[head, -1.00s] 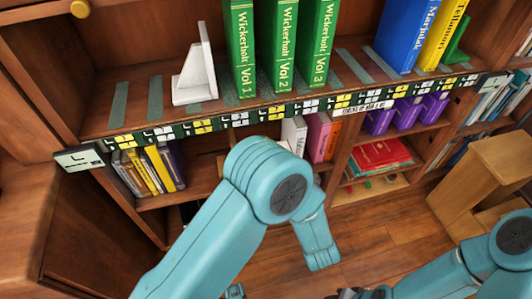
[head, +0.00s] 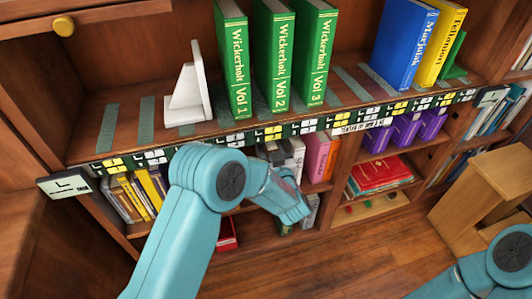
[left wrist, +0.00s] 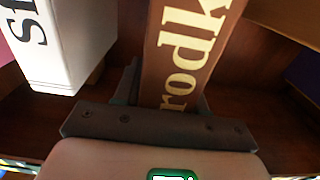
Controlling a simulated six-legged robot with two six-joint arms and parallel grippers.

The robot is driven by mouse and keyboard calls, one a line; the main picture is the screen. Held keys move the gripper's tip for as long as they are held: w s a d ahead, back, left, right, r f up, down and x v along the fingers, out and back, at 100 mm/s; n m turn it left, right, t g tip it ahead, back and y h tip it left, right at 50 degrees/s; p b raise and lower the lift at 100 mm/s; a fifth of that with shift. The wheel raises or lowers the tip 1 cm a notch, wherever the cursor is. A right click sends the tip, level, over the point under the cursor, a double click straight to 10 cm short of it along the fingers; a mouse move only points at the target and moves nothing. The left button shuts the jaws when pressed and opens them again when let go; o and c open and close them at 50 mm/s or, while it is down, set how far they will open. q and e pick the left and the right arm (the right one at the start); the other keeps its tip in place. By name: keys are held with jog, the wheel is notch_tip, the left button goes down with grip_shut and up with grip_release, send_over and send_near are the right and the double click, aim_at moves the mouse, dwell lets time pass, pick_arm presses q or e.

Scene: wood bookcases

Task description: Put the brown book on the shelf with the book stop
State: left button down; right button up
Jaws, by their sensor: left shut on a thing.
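The brown book (left wrist: 190,50), with pale letters reading "rodk", stands in the left wrist view between the fingers of my left gripper (left wrist: 167,92). The gripper is shut on it. A white book (left wrist: 65,45) stands just left of it. In the head view my left arm reaches to the lower shelf; its gripper and the brown book are hidden there. A white book stop (head: 190,88) stands on the upper shelf (head: 150,115), left of several green volumes (head: 275,55). A green book stop (head: 454,55) is beside a yellow book at the right. My right gripper is out of view.
Bare shelf lies left of the white stop and between the green volumes and the blue book (head: 403,42). Lower compartments hold yellow-spined books (head: 150,188), a pink book (head: 316,155), purple books (head: 405,130) and red books (head: 380,175). A wooden stand (head: 480,195) is on the floor at right.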

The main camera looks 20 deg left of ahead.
pick_arm(q)
jog(key=shift+w+a+r, duration=0.1)
jog(key=shift+w+a, duration=0.25)
jog(key=shift+w, duration=0.15)
jog(key=f, duration=0.1)
jog(key=f+b, duration=0.1)
jog(key=f, duration=0.1)
jog(key=shift+w+a+f, duration=0.2)
jog(key=shift+w+a, duration=0.05)
jog(key=shift+w, duration=0.1)
jog(key=shift+f+b, duration=0.1)
jog(key=shift+b, duration=0.25)
jog(key=shift+f, duration=0.2)
jog(key=c, duration=0.6)
grip_release()
jog(key=shift+c, duration=0.2)
